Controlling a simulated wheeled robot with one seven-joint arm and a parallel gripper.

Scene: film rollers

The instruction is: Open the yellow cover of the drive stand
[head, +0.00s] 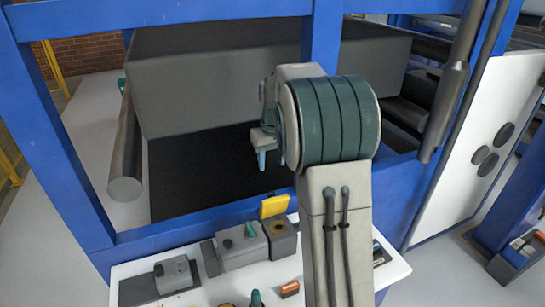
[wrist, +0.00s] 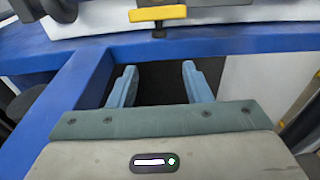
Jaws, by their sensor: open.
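The yellow cover (head: 274,206) stands raised at the back edge of a small grey drive stand (head: 282,238) on the white bench. The stand's top, with a dark round part, shows in front of it. In the wrist view the yellow cover (wrist: 158,13) is at the top middle, with a dark part below it. My gripper (head: 272,160) is open and empty, with its blue fingers pointing down, above and behind the cover in the head view. In the wrist view the gripper (wrist: 159,70) has its two fingers well apart, not touching the cover.
A blue frame beam (head: 180,232) runs behind the bench. A grey box with a green-topped control (head: 242,244) stands left of the drive stand, and another grey box (head: 174,274) is farther left. An orange-topped block (head: 289,288) lies in front. A blue post rises behind my arm.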

